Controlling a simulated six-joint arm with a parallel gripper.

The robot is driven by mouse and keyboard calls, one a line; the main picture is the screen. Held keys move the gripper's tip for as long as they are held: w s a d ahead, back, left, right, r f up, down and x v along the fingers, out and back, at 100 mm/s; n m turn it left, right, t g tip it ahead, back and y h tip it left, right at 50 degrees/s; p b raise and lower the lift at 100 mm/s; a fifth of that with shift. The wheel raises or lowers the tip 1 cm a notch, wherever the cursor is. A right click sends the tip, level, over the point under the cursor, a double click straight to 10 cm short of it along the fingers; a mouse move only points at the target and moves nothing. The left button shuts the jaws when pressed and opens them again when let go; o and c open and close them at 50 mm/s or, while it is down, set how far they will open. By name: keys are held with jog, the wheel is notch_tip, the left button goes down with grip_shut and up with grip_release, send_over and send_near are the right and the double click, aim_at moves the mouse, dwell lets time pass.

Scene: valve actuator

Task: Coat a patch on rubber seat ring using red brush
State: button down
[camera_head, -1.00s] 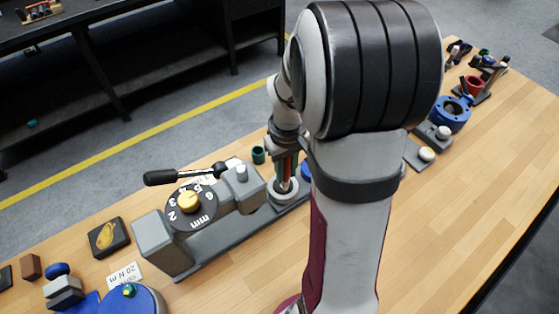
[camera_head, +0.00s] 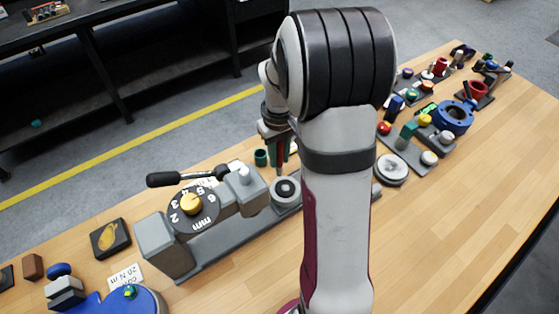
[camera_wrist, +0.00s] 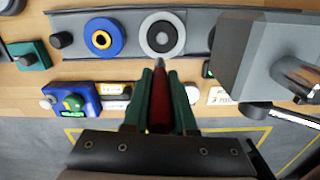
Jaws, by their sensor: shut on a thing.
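My gripper (camera_wrist: 161,80) has green fingers shut on the red brush (camera_wrist: 160,106), whose tip points at the ring in the wrist view. In the head view the brush (camera_head: 280,162) hangs roughly upright below my gripper (camera_head: 278,143), partly hidden by the fingers. What looks like the rubber seat ring (camera_head: 286,181), a pale grey ring with a dark inner ring, sits on the long grey fixture. It also shows in the wrist view (camera_wrist: 148,36), just beyond the brush tip. The tip seems apart from it; the exact gap is unclear. No coated patch can be made out.
The grey fixture (camera_head: 205,262) carries a numbered dial (camera_head: 194,208) and a black lever (camera_head: 163,179) left of the ring. A blue ring (camera_wrist: 119,38) lies left of it in the wrist view. Several small parts crowd the right; the front right tabletop is clear.

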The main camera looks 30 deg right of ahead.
jog(key=shift+s+d, duration=0.1)
jog(key=shift+s, duration=3.25)
jog(key=shift+w, duration=3.1)
jog(key=shift+w+r, duration=0.2)
jog(key=shift+w, duration=0.05)
jog(key=shift+f, duration=0.15)
jog(key=shift+r, duration=3.25)
